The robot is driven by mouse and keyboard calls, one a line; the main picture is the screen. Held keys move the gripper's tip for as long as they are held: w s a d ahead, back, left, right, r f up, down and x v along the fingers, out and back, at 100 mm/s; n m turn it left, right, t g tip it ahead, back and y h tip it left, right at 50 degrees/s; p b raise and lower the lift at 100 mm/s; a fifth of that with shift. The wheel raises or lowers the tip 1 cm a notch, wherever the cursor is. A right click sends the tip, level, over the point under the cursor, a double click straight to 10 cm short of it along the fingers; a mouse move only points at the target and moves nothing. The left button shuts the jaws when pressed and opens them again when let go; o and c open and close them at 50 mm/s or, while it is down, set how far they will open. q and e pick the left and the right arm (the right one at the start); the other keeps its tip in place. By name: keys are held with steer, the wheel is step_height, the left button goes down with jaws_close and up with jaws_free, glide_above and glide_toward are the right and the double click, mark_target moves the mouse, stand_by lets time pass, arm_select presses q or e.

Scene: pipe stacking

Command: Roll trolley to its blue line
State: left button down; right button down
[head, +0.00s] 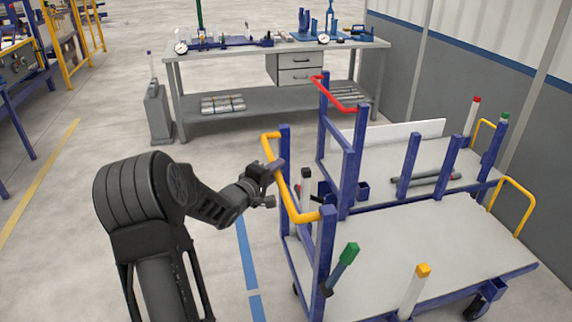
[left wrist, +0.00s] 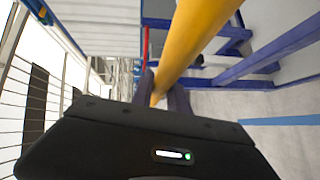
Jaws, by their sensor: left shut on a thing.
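The near trolley (head: 440,235) has a blue frame, a pale deck and a yellow push handle (head: 284,190) at its left end. My left gripper (head: 275,172) is shut on that yellow handle. In the left wrist view the yellow handle (left wrist: 192,48) runs between the two fingers (left wrist: 160,95). A blue floor line (head: 246,260) runs along the floor left of the trolley, with a short crossing break near its lower end. The trolley's left end stands to the right of this line. My right gripper is not in view.
A second trolley with a red handle (head: 335,95) stands just behind the near one, close to the grey wall (head: 480,75). A workbench (head: 215,60) with tools stands at the back, a grey canister (head: 158,115) beside it. Open floor lies to the left.

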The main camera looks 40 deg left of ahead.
arm_select(q)
steer(key=s+a+p, duration=0.3)
steer(key=s+a, duration=0.3)
steer(key=s, duration=0.3)
steer(key=shift+a+f, duration=0.1)
steer(key=c, duration=1.3)
jaws_free()
steer(key=shift+s, duration=0.1)
steer(key=v, duration=0.7)
steer(key=shift+s, duration=0.3)
